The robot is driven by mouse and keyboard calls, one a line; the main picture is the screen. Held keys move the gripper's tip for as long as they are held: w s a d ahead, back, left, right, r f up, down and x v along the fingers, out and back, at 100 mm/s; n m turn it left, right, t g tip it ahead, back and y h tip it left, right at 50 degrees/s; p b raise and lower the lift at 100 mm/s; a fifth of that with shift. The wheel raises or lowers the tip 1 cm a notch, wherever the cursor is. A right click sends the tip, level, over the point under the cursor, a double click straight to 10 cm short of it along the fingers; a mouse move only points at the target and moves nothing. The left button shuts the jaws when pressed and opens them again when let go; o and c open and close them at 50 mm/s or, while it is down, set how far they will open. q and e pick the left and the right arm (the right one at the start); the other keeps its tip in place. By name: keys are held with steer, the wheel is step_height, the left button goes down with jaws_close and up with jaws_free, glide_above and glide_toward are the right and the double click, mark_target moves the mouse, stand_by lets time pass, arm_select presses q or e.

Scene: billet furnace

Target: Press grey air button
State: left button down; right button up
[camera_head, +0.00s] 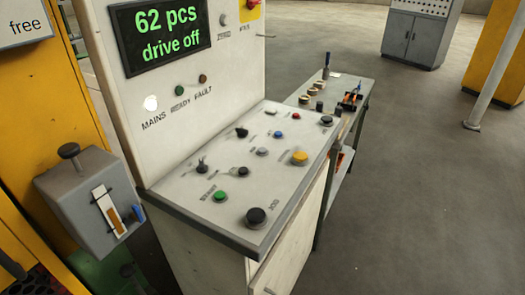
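A sloped control desk (180,205) with small buttons and switches stands in the middle of the camera_head view. A small grey button (262,151) sits near the middle of its top, between a blue button (279,134) and a small black knob (243,171). Another small pale grey control (270,112) is near the back edge. The labels are too small to read, so I cannot tell which one is marked air. Neither of my grippers is in view, and nothing covers the desk top.
A yellow button (299,157), green button (220,196) and large black button (256,216) are near the front. The upright panel's display (160,33) reads "62 pcs drive off". A grey box (90,200) is at left, a side bench (345,95) behind.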

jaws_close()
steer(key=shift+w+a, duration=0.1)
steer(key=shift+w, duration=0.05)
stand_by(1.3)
